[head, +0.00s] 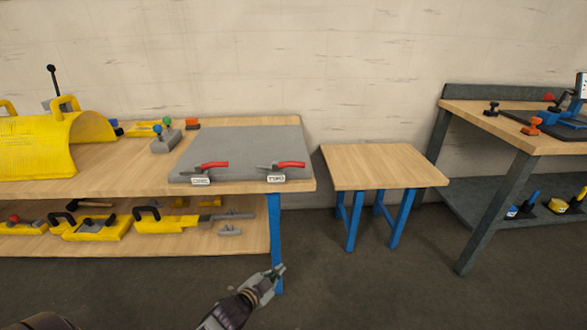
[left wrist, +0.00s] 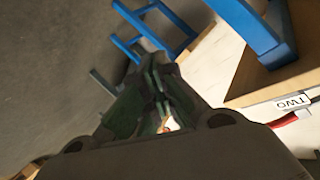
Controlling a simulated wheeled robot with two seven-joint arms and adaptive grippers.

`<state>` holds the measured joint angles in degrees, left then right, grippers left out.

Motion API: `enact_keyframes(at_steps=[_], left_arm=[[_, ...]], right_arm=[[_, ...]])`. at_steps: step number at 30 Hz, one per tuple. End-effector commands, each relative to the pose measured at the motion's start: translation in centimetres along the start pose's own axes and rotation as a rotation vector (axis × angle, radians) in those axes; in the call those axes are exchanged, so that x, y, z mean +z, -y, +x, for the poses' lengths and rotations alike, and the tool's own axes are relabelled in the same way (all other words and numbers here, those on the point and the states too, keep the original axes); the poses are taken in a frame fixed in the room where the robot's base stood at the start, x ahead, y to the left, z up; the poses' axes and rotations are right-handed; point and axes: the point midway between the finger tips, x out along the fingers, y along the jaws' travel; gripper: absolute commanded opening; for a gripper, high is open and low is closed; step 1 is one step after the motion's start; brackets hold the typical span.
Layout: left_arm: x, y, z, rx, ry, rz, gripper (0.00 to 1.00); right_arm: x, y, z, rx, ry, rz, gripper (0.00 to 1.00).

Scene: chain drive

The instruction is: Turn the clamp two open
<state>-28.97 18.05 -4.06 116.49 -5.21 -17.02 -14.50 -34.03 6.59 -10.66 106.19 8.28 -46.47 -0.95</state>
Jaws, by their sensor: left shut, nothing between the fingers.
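Clamp two (head: 283,166) has a red handle and lies near the right front of a grey plate (head: 245,145) on the long workbench. Its white label "TWO" (head: 270,178) hangs at the plate's front edge. In the left wrist view the label (left wrist: 293,102) shows at the right, with part of the red handle (left wrist: 285,119) beside it. Clamp one (head: 209,167), also red-handled, lies to the left on the same plate. My left gripper (head: 279,270) is shut and empty, in front of the bench and below the tabletop, apart from the clamp. My right gripper is not in view.
A small wooden table with blue legs (head: 380,165) stands right of the bench. A yellow cover (head: 55,140) and a grey block with coloured knobs (head: 165,139) are on the bench. A lower shelf holds yellow tools (head: 95,227). A dark-framed bench (head: 540,130) stands far right. Open floor lies in front.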

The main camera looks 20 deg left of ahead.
Motion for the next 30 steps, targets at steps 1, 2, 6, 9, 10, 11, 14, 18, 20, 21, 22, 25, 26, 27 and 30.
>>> enact_keyframes(at_steps=[1,2,6,9,10,11,14,18,20,21,22,25,26,27,30], left_arm=[[-1.0,1.6,-0.1,-0.02,-0.028,0.05,0.0],[-1.5,2.4,-0.1,-0.032,-0.045,0.079,0.0],[-3.8,5.8,-0.3,-0.083,-0.131,0.22,0.0],[-5.5,8.0,-0.5,-0.117,-0.191,0.322,0.0],[-6.0,8.6,-0.6,-0.126,-0.21,0.354,0.0],[-6.5,9.2,-0.7,-0.135,-0.227,0.384,0.0],[-8.3,11.2,-1.1,-0.165,-0.288,0.488,0.0],[-10.8,13.6,-1.9,-0.201,-0.373,0.632,0.0],[-11.8,14.6,-2.2,-0.214,-0.409,0.695,0.0],[-12.4,15.2,-2.5,-0.222,-0.433,0.737,0.0],[-12.9,15.6,-2.7,-0.228,-0.451,0.767,0.0],[-14.6,16.9,-3.4,-0.247,-0.513,0.87,0.0],[-15.0,17.3,-3.6,-0.251,-0.53,0.901,0.0],[-15.5,17.7,-3.9,-0.256,-0.552,0.94,0.0],[-16.6,18.5,-4.5,-0.266,-0.602,1.021,0.0]], right_arm=[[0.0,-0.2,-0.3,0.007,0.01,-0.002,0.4],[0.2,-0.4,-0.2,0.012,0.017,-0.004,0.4],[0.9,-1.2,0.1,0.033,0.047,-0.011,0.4],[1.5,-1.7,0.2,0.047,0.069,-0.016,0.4],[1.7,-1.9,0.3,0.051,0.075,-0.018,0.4],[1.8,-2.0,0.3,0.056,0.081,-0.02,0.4],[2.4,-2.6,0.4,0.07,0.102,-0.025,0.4],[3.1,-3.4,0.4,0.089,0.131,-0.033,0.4],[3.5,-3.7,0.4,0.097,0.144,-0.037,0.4],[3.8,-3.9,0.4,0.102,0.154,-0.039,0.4],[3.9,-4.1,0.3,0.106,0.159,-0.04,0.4],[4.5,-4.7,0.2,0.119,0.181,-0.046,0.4],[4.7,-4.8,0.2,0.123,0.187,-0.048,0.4],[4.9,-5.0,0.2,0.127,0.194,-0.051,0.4],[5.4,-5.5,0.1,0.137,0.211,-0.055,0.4]])
